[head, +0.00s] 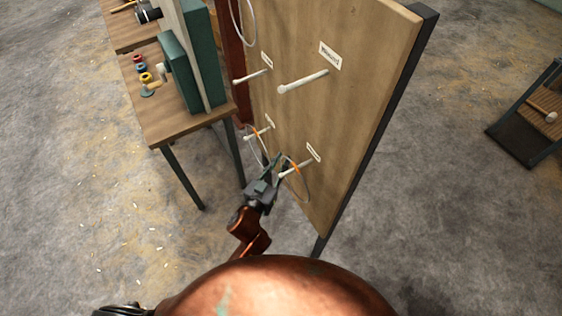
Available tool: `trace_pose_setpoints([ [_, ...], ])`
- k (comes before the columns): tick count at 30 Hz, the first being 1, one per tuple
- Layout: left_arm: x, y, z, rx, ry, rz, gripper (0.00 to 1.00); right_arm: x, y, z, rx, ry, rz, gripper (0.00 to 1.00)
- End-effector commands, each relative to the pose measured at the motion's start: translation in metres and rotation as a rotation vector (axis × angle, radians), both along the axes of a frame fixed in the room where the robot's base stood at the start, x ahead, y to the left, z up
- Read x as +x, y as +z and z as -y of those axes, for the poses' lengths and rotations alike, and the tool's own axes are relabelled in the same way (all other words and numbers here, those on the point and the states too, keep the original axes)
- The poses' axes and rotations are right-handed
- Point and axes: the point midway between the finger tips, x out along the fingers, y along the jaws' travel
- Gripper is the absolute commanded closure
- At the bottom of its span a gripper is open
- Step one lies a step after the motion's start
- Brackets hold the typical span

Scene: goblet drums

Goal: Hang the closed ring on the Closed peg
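A wooden board (350,110) stands upright with several pale pegs, each beside a small white label too small to read surely. I cannot tell by its label which is the Closed peg. A thin grey ring with an orange part (307,189) is at the lower right peg (295,171); it appears to loop around that peg. Another thin ring with an orange mark is at the lower left peg (258,133). My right gripper (278,163) is beside the lower right peg, close to its ring. Whether its fingers grip the ring is unclear. My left gripper does not show.
A larger thin ring (243,22) hangs at the board's upper left. The upper pegs (303,82) look bare. A wooden table (188,120) with small coloured items and green panels stands left of the board. A low dark-framed stand (530,115) is at right. Grey floor is open.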

Motion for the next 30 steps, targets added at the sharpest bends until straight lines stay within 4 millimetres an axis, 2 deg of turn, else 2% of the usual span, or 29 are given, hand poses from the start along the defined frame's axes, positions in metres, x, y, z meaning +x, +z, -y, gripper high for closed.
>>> trace_pose_setpoints([
  [3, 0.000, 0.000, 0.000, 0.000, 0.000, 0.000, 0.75, 0.000, 0.000, 0.000, 0.000, 0.000, 0.000, 0.60],
  [14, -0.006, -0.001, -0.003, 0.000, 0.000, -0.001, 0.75, 0.000, 0.000, -0.001, 0.001, 0.000, 0.000, 0.60],
  [17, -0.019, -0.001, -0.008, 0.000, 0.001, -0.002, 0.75, 0.000, 0.000, -0.001, 0.001, 0.000, 0.001, 0.60],
  [24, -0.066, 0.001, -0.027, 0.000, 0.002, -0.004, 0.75, 0.000, 0.000, -0.001, 0.001, 0.000, 0.001, 0.60],
  [30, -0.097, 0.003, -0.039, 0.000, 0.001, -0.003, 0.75, 0.001, 0.000, -0.001, 0.001, 0.000, 0.001, 0.60],
])
